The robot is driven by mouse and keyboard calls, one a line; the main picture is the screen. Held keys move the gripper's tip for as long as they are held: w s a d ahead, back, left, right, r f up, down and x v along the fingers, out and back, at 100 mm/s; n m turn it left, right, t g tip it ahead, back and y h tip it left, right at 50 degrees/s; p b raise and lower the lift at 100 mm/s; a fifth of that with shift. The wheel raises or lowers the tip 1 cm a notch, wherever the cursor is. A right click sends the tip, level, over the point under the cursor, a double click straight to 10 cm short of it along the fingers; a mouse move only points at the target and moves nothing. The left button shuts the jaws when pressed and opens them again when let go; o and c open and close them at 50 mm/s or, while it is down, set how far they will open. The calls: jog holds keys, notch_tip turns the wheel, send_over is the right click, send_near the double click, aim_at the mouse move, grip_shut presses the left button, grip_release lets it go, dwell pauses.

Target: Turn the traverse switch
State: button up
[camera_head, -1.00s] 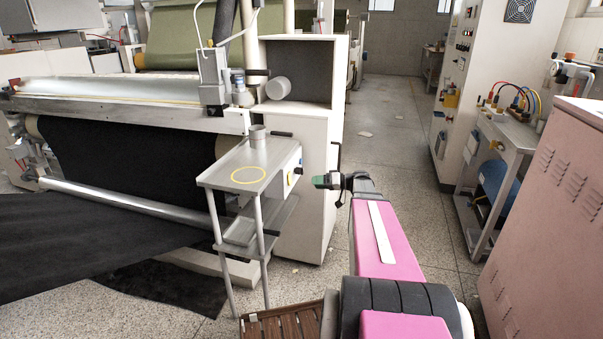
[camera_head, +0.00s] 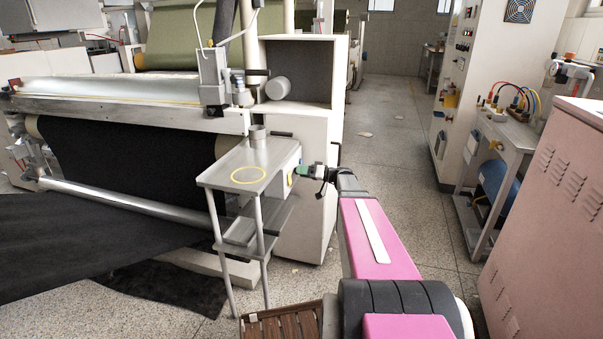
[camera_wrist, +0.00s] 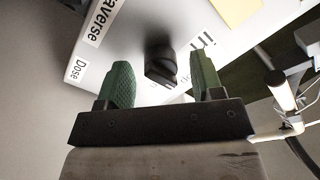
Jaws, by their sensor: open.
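The traverse switch, a black rotary knob (camera_wrist: 160,60), stands out from a white panel (camera_wrist: 140,32) labelled "Traverse" and "Dose" in the wrist view. My gripper (camera_wrist: 162,80) is open, with one green ribbed finger on each side of the knob in the picture. The knob shows between and slightly beyond the fingertips; I cannot tell whether they touch it. In the head view my gripper (camera_head: 298,170) is at the right face of the control box (camera_head: 284,172) on the grey stand, and the knob is hidden or too small to make out.
A black handle shows near the box. A white cabinet (camera_head: 310,225) stands just behind. A yellow plate (camera_wrist: 236,10) is on the panel. The aisle floor (camera_head: 390,140) is mostly clear.

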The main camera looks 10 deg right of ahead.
jog(key=shift+w+a, duration=0.15)
jog(key=shift+a, duration=0.2)
jog(key=c, duration=0.9)
jog(key=shift+c, duration=0.2)
jog(key=m, duration=0.4)
jog(key=shift+m, duration=0.3)
jog(key=m, duration=0.5)
jog(key=shift+m+t, duration=0.3)
